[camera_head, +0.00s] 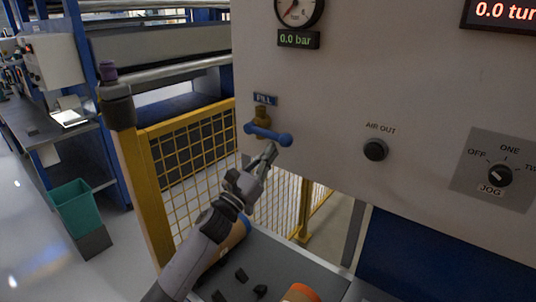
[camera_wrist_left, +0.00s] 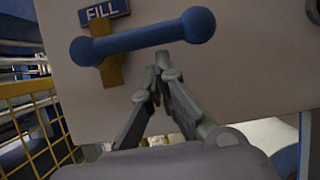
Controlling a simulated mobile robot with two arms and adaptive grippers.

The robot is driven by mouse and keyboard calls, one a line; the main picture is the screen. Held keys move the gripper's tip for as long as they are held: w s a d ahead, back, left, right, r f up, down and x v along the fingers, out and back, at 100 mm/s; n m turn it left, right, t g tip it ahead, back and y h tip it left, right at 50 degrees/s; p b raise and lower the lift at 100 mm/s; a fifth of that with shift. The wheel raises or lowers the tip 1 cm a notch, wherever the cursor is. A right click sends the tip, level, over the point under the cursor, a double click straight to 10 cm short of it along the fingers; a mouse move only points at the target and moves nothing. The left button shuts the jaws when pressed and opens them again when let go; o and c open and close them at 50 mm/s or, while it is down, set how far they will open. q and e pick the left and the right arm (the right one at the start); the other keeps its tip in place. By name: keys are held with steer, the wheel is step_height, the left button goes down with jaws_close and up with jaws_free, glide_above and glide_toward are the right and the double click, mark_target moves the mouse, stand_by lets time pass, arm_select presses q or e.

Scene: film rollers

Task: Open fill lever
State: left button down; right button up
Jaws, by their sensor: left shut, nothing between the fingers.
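The fill lever (camera_head: 268,133) is a blue bar with a ball at its right end, on a brass valve (camera_head: 262,114) under the blue FILL label (camera_head: 265,99). The bar lies roughly level, crossing the valve. In the left wrist view the lever (camera_wrist_left: 140,38) spans the upper part, with the label (camera_wrist_left: 104,11) above it. My left gripper (camera_head: 270,150) is shut and empty, its fingertips just below the lever's right half. In the left wrist view the fingertips (camera_wrist_left: 163,65) come close under the bar; I cannot tell whether they touch it. My right gripper is not in view.
The pale panel carries a gauge (camera_head: 298,10), an AIR OUT knob (camera_head: 375,150) and a JOG switch (camera_head: 498,176). A yellow mesh guard (camera_head: 150,190) stands left of my arm. A tray (camera_head: 330,277) with dark pieces lies below. A green bin (camera_head: 76,207) stands at left.

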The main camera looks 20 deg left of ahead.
arm_select(q)
steer(key=shift+d+r+n+y, duration=0.2)
steer(key=shift+n+y, duration=0.1)
steer(key=shift+n, duration=0.2)
